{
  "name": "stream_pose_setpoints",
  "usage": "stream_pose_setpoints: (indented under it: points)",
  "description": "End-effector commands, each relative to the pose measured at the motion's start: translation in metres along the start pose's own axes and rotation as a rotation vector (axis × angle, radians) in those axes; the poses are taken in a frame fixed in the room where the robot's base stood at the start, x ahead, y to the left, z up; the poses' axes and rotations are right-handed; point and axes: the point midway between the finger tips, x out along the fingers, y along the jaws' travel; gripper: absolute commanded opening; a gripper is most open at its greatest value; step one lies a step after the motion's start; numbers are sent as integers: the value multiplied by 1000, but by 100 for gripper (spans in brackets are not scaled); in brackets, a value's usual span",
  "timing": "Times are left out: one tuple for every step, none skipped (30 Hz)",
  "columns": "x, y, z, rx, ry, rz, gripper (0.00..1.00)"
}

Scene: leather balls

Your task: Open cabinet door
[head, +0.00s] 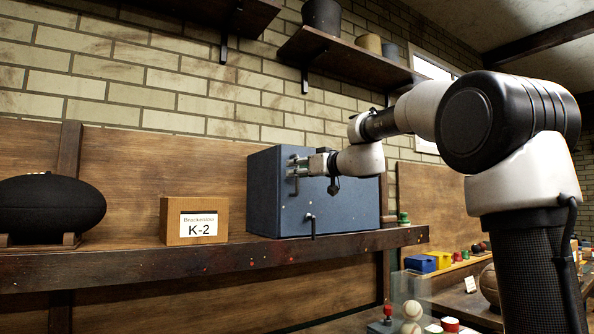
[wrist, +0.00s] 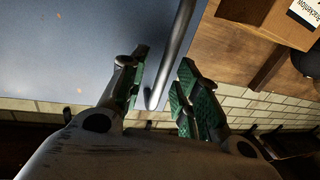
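The blue cabinet (head: 345,207) stands on the wooden shelf, and its door appears shut in the head view. The lower end of its metal handle (head: 312,226) shows on the front, below my gripper (head: 293,168). In the wrist view, the grey bar handle (wrist: 172,58) runs in front of the blue cabinet surface (wrist: 70,50). My gripper (wrist: 165,68) is open there, with one green-padded finger on each side of the bar. A gap shows between the bar and each finger. The handle's upper part is hard to make out in the head view.
A cardboard box (head: 194,220) labelled K-2 and a black ball (head: 50,205) on a stand sit left of the cabinet on the shelf (head: 150,262). Small green items (head: 403,218) stand at its right. A wall shelf (head: 345,58) with pots hangs above.

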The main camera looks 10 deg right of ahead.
Motion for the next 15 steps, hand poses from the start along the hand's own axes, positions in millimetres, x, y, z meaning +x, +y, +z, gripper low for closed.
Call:
stream_pose_setpoints:
  points:
    - [4,-1,0,0,0,-2,32]
    - [5,-1,0,0,0,-2,32]
    - [6,-1,0,0,0,-1,32]
    - [7,-1,0,0,0,-1,32]
    - [7,-1,0,0,0,-1,32]
    - [7,-1,0,0,0,-1,32]
    - [7,-1,0,0,0,-1,32]
    - [7,0,0,0,0,0,32]
    - [7,0,0,0,0,0,32]
    - [7,0,0,0,0,0,32]
    - [7,0,0,0,0,0,28]
    - [7,0,0,0,0,0,21]
    - [7,0,0,0,0,0,15]
    - [7,0,0,0,0,0,10]
    - [7,0,0,0,0,0,3]
